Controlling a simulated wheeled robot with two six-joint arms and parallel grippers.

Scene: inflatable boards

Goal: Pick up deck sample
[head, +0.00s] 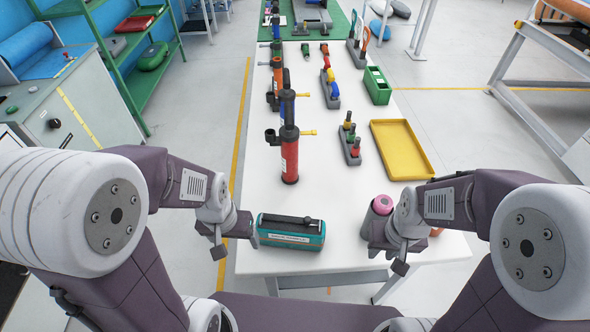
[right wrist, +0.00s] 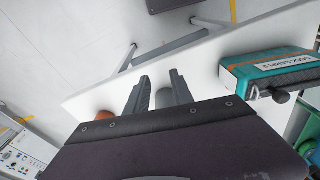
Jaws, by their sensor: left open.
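The deck sample (head: 291,232) is a teal block with a white label and a dark bar along its top. It lies near the front edge of the white table (head: 340,185). It also shows at the right of the right wrist view (right wrist: 270,72), where its label is readable. My left gripper (head: 237,249) is open and empty, just left of the block's left end. My right gripper (head: 388,259) is to the right of the block, clear of it, near the table's front edge. Its two fingers are apart in the right wrist view (right wrist: 160,92).
A red hand pump (head: 289,155) stands behind the deck sample. A pink roll (head: 383,204) in a grey holder is beside my right gripper. A yellow tray (head: 401,149), a green box (head: 377,85) and small tool racks stand farther back. The table between block and right gripper is clear.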

